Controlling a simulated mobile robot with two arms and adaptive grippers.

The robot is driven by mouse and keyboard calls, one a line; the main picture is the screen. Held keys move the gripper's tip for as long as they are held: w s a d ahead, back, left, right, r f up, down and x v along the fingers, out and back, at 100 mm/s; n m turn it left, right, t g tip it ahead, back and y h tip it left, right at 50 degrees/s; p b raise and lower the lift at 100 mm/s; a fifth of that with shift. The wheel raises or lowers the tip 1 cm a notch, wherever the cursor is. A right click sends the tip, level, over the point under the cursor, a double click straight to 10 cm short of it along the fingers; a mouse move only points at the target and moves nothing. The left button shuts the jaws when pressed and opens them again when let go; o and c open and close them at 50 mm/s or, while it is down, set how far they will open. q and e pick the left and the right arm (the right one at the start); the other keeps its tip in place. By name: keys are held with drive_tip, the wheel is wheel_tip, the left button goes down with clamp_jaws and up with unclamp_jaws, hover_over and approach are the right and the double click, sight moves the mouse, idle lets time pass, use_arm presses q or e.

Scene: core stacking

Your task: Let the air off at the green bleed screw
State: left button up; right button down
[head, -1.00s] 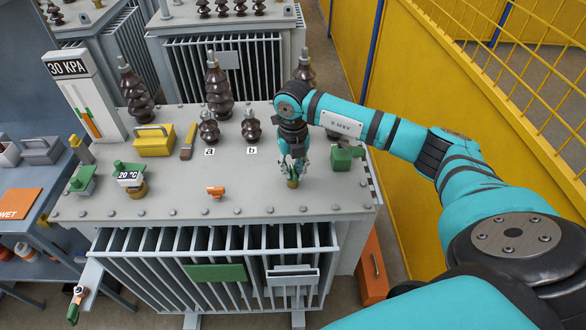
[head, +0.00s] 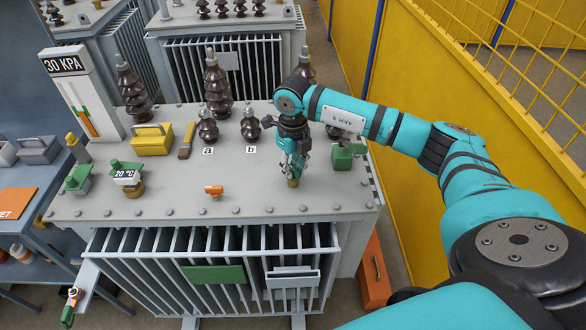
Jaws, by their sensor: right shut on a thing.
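My right gripper (head: 293,172) points down near the right front of the grey transformer lid (head: 250,198). It is shut on the top of a small fitting, which I take for the bleed screw (head: 293,183). Only the fitting's brass-coloured lower part shows clearly under the fingers. Its green part is mostly hidden by them. The fitting stands upright on the lid. My left gripper is not in view.
A green box-shaped fitting (head: 342,158) stands just right of my gripper. Dark bushings (head: 251,127) stand behind it. An orange fitting (head: 214,191) is on the lid to the left.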

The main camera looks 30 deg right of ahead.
sight(293, 168)
drive_tip(key=shift+n, duration=0.4)
drive_tip(key=shift+f+n+b, duration=0.1)
drive_tip(key=shift+n+b, duration=0.25)
drive_tip(key=shift+n, duration=0.05)
drive_tip(key=c, duration=1.8)
unclamp_jaws()
drive_tip(key=shift+n, duration=0.3)
drive_tip(key=o, duration=0.6)
drive_tip(key=shift+c, duration=0.2)
drive_tip(key=shift+r, duration=0.2)
wheel_tip(293, 168, up, 12)
